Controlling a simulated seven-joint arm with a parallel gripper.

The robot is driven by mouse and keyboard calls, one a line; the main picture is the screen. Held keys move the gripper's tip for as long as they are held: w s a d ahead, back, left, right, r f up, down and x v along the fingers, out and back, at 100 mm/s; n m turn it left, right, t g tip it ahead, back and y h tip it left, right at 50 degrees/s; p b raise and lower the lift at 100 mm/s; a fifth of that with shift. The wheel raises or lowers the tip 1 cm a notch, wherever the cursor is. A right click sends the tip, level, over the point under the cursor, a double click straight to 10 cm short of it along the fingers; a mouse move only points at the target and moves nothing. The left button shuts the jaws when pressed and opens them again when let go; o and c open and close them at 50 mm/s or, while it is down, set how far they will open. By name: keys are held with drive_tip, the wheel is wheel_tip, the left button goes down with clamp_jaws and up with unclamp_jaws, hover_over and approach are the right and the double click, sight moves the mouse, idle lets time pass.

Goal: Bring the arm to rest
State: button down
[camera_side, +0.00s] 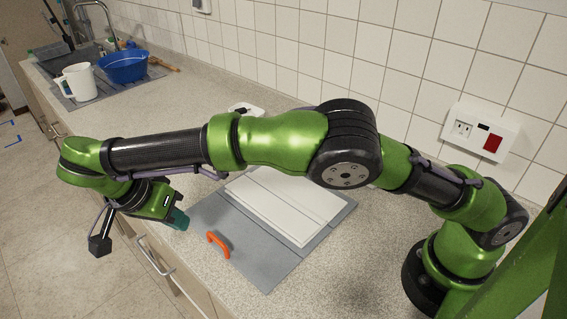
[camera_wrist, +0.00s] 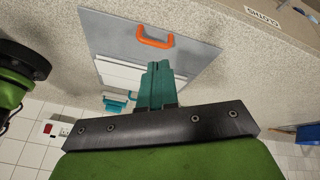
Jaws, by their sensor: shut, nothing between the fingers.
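My gripper (camera_side: 180,220) hangs at the left end of my green and black arm in the side view, above the counter's front edge. Its teal fingers (camera_wrist: 157,84) are together and hold nothing in the wrist view. A grey board (camera_side: 265,268) with an orange handle (camera_side: 218,243) lies on the counter, to the right of the fingers in the side view. White panels (camera_side: 290,205) lie on the board. The handle also shows in the wrist view (camera_wrist: 155,37), apart from the fingers. My arm is bent and raised over the counter, hiding part of the panels' far side.
A blue basin (camera_side: 124,67) and a white jug (camera_side: 78,82) stand by the sink (camera_side: 70,60) at the far left. A tiled wall with a socket plate (camera_side: 482,132) runs behind. A small teal thing (camera_wrist: 117,103) shows past the panels. The counter's middle left is clear.

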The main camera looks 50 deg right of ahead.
drive_tip(key=s+d+r+n+y, duration=0.2)
drive_tip(key=d+r+n+y, duration=0.15)
drive_tip(key=d, duration=0.45)
drive_tip(key=s+d+r+n+y, duration=0.2)
drive_tip(key=d+r+n, duration=0.25)
drive_tip(key=d, duration=0.25)
drive_tip(key=s+d+r+t, duration=0.2)
drive_tip(key=s+d+t, duration=0.1)
drive_tip(key=s+d, duration=0.3)
drive_tip(key=s+d+r+t+y, duration=0.1)
drive_tip(key=s+d+r+t, duration=0.1)
drive_tip(key=s+d+t, duration=0.2)
drive_tip(key=s+d, duration=0.3)
drive_tip(key=shift+n, duration=0.3)
drive_tip(key=c, duration=1.8)
unclamp_jaws()
drive_tip(key=shift+s+d+y, duration=0.1)
drive_tip(key=shift+y, duration=0.15)
drive_tip(key=shift+c, duration=0.2)
